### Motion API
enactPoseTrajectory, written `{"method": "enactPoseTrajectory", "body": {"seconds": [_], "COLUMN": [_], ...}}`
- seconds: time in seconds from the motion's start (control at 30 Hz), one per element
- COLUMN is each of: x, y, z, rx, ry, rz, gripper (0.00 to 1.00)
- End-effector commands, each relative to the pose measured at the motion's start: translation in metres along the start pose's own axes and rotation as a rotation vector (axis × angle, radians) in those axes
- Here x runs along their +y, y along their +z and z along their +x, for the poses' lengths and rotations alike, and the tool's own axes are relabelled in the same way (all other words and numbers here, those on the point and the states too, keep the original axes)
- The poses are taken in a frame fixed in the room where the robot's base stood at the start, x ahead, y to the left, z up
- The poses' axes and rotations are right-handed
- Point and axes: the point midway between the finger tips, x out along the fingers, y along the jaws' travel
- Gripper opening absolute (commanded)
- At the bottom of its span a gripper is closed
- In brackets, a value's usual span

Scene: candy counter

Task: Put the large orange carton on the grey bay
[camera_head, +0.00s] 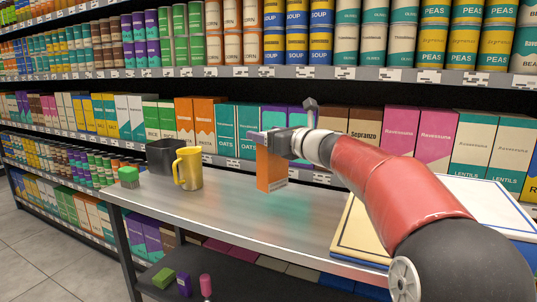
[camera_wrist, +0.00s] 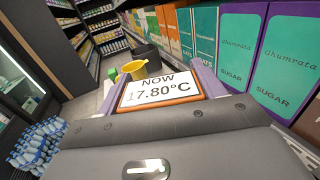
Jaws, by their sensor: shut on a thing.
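The large orange carton (camera_head: 269,170) is upright over the metal counter, with a pale label at its lower edge. My gripper (camera_head: 268,140) is shut on its upper part. I cannot tell whether its base touches the counter. In the wrist view the carton's orange edge (camera_wrist: 160,104) shows around a white panel reading "NOW 17.80°C", between the fingers of my gripper (camera_wrist: 160,92). I cannot make out with certainty which surface is the grey bay. Cream and white bordered panels (camera_head: 490,192) lie at the right, partly hidden by my arm.
A yellow jug (camera_head: 188,169), a dark grey bin (camera_head: 160,157) and a green block (camera_head: 128,177) stand at the counter's left. Stocked shelves rise close behind. The counter's front middle (camera_head: 250,218) is clear. A few small items lie on the dark lower shelf.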

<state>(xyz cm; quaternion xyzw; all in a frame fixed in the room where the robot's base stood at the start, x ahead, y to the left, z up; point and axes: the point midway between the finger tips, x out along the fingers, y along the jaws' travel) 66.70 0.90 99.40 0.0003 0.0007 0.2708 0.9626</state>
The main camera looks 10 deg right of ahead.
Motion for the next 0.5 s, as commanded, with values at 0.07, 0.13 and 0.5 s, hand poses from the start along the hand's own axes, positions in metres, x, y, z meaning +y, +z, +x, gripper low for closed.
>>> {"method": "enactPoseTrajectory", "body": {"seconds": [0.07,0.13,0.5], "x": [0.000,0.000,0.000], "y": [-0.007,-0.011,-0.049], "z": [0.000,0.000,0.000], "rx": [-0.002,-0.003,-0.003], "ry": [0.001,0.001,0.001], "rz": [0.000,-0.001,-0.002], "gripper": [0.07,0.07,0.07]}}
